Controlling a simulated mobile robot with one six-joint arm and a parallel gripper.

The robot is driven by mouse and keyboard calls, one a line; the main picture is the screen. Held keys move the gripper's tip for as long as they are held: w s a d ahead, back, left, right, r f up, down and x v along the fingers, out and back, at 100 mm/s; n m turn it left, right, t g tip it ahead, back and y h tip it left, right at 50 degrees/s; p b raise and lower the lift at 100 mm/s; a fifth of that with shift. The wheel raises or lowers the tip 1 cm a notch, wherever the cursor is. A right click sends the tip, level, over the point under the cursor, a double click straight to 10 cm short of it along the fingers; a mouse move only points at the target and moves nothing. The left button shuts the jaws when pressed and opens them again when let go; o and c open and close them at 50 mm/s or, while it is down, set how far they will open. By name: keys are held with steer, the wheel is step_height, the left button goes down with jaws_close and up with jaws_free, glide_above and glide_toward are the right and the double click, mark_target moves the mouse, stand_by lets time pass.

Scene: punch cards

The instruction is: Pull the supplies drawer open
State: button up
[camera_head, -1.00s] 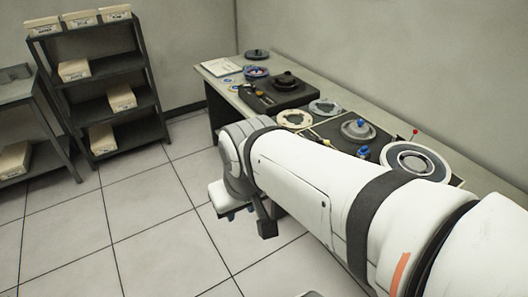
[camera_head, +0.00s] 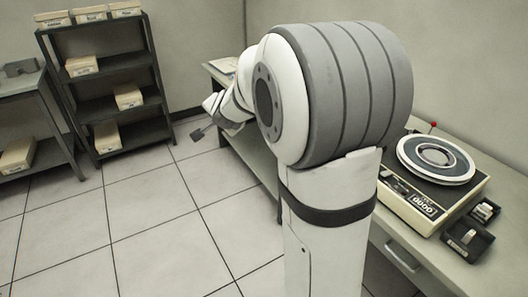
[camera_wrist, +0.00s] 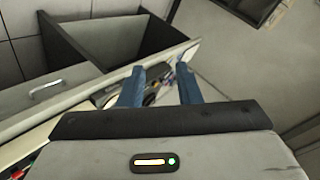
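In the wrist view the two blue fingers of my gripper (camera_wrist: 160,74) stand apart. The gripper is open, over the light edge of the bench, with small coloured items showing between the fingers; I cannot tell whether these lie on the bench or in a drawer. A grey drawer front with a metal handle (camera_wrist: 45,88) is at the left, clear of the fingers. In the head view a drawer handle (camera_head: 403,257) shows on the bench front at the lower right. No label marks either as the supplies drawer. My arm hides much of the bench there.
The bench (camera_head: 492,166) runs along the right wall. A reel machine (camera_head: 425,185) and small dark devices (camera_head: 468,236) stand on it. A dark shelf rack (camera_head: 115,66) with boxes and a side table (camera_head: 18,86) stand at the left. The tiled floor between is clear.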

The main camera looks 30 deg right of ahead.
steer(key=w+d+f+m+h+b, duration=0.35)
steer(key=w+d+f+m, duration=0.2)
steer(key=d+f, duration=0.25)
steer(key=w+d+f+m+h+b, duration=0.35)
steer(key=d+f+m, duration=0.25)
steer(key=d+f, duration=0.25)
steer(key=s+d+f+m+g+h+b, duration=0.35)
steer(key=d+f+m+g, duration=0.2)
steer(key=f, duration=0.45)
steer(key=s+d+f+m+g+h+b, duration=0.2)
steer(key=d+f+m+g+h, duration=0.3)
steer(key=f, duration=0.6)
steer(key=d+f+y, duration=0.1)
steer(key=d, duration=0.7)
steer(key=shift+w+d+b, duration=0.3)
steer(key=shift+f, duration=0.1)
steer(key=shift+c, duration=0.3)
jaws_close()
